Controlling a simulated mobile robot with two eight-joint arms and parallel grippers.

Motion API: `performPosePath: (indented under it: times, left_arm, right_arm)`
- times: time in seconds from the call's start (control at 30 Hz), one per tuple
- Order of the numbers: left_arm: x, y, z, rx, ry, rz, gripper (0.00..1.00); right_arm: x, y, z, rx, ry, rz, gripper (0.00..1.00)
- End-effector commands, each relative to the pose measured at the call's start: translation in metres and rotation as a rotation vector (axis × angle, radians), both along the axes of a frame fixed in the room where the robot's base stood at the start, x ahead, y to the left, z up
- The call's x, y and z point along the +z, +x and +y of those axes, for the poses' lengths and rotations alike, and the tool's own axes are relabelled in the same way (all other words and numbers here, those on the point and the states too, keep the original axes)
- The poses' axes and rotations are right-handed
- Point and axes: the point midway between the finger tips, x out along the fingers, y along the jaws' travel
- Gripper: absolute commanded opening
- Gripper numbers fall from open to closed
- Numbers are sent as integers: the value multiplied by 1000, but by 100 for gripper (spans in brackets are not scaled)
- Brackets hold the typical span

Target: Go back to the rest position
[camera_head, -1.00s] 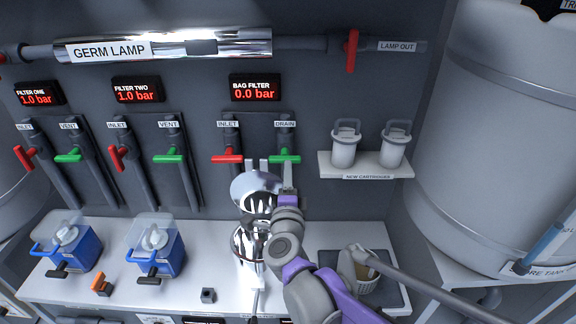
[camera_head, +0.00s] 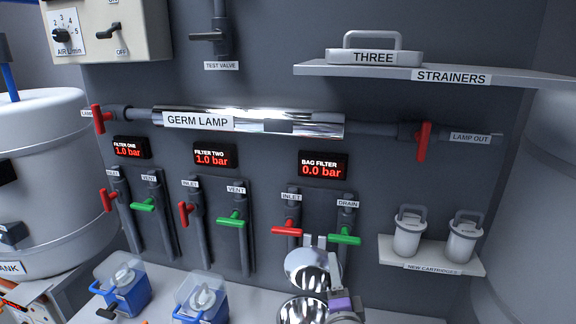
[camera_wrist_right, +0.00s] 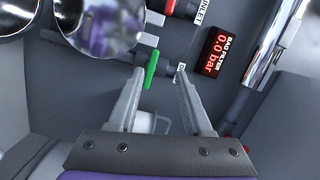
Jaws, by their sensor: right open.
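My right gripper (camera_head: 333,260) is in front of the bag filter, just below the green drain handle (camera_head: 344,237) and beside the shiny raised lid (camera_head: 305,268). In the right wrist view its fingers (camera_wrist_right: 158,72) are spread with nothing held. The drain handle (camera_wrist_right: 152,69) shows beyond the gap, near the left finger; I cannot tell how close. The lid (camera_wrist_right: 100,28) fills the upper left there. The silver housing (camera_head: 300,310) shows below the lid, cut off by the frame. My left gripper is not in view.
The red inlet handle (camera_head: 287,231) is left of the drain handle. A shelf with two new cartridges (camera_head: 408,232) is to the right. The strainer shelf (camera_head: 450,72) is above. Two blue filter units (camera_head: 205,300) stand at lower left.

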Motion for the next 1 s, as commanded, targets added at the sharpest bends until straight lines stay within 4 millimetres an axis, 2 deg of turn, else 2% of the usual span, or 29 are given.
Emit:
performPosePath:
  times: [0.07, 0.17, 0.23, 0.33, 0.4, 0.53, 0.6, 0.7, 1.0]
  left_arm:
    - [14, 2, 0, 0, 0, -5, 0]
    - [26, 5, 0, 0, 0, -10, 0]
    - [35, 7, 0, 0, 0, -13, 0]
    - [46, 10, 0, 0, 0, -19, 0]
    - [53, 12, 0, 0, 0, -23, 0]
    - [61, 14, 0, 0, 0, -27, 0]
    - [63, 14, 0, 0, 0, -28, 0]
    - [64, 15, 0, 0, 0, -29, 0]
    - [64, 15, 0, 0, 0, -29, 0]
  right_arm:
    - [0, -19, 14, 142, -181, 62, 50]
    - [-24, -53, 28, 328, -439, 190, 50]
    - [-50, -82, 28, 445, -616, 305, 50]
    - [-91, -130, 13, 588, -840, 498, 50]
    - [-115, -162, -5, 666, -965, 635, 50]
    - [-143, -209, -35, 756, -1106, 833, 50]
    - [-150, -224, -46, 783, -1145, 901, 50]
    - [-156, -235, -54, 800, -1171, 952, 50]
    - [-156, -236, -54, 800, -1173, 954, 50]
